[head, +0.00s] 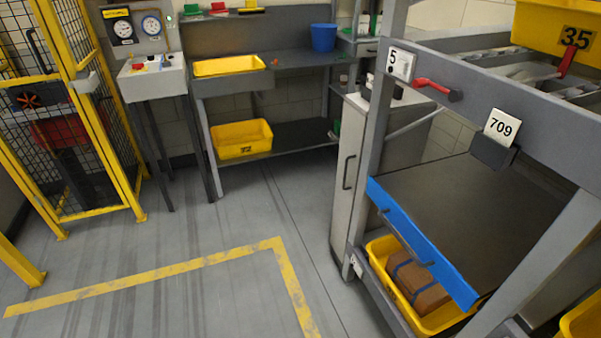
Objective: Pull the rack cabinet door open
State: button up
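A light grey cabinet door (343,195) with a dark vertical bar handle (348,172) stands left of the tray rack's near post (372,150). The door looks shut, with its lower edge near the floor. The rack post and shelf hide part of the cabinet behind it. My gripper is not in view.
The rack holds a blue-fronted shelf (415,235), with a yellow tray (378,250) carrying a strapped brown box below. A workbench (290,62) with yellow bins stands at the back. A yellow mesh guard (80,120) is at left. Floor before the door is clear.

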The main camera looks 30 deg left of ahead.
aim_at(354, 125)
jog(key=i+j+u, duration=0.2)
jog(key=u, duration=0.15)
jog(key=i+j+u, duration=0.1)
jog(key=i+u, duration=0.25)
jog(key=i+j+u, duration=0.2)
jog(key=i, duration=1.25)
jog(key=l, duration=0.1)
